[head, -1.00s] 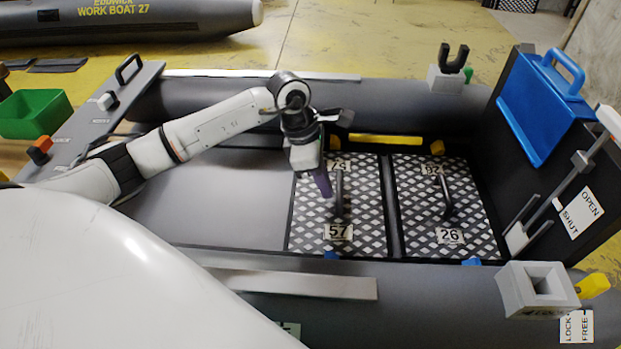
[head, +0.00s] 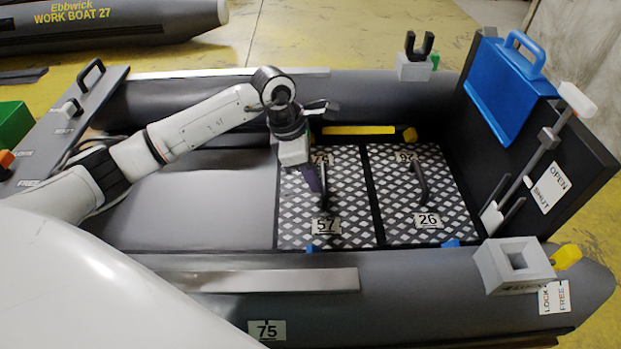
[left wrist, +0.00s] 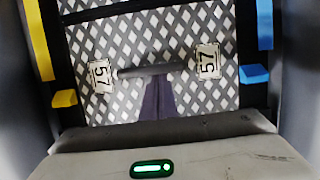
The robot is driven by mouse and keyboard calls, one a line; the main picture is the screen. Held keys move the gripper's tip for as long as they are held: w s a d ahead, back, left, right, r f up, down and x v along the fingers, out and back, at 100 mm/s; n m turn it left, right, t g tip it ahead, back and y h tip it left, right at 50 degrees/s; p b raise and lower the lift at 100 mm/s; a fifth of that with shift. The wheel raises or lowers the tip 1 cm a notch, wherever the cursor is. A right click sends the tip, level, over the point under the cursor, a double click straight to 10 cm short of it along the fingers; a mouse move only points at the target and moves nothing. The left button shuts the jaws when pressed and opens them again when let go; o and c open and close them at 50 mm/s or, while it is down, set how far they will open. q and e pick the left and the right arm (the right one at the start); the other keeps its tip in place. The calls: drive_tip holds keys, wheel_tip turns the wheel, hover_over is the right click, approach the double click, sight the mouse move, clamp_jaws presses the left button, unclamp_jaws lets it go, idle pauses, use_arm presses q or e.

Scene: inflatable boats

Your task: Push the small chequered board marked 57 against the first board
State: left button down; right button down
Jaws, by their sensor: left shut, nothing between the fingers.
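The small chequered board marked 57 (head: 345,215) lies in the boat floor, with a dark bar handle across its middle. It fills much of the left wrist view (left wrist: 110,40), with a 57 label at each end of the handle. The chequered board marked 26 (head: 445,200) lies to its right. My left gripper (head: 320,190) is shut and empty, pointing down at the left side of the 57 board's handle. In the left wrist view its fingertips (left wrist: 158,85) meet or nearly meet the handle (left wrist: 150,71).
Bare grey floor (head: 200,200) lies left of the 57 board. Grey boat tubes run along both sides. The dark transom with a blue case (head: 510,95) and a lever (head: 535,160) stands at the right. A grey block (head: 512,265) sits on the near tube.

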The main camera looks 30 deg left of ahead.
sight(300, 194)
use_arm(q)
drive_tip(key=shift+s+a+r, duration=0.1)
drive_tip(key=shift+s+a, duration=0.05)
drive_tip(key=shift+a, duration=0.15)
drive_tip(key=s+a, duration=0.1)
drive_tip(key=a, duration=0.2)
drive_tip(key=shift+s, duration=0.4)
drive_tip(key=v, duration=0.9)
drive_tip(key=shift+r+p, duration=0.4)
drive_tip(key=shift+s, duration=0.15)
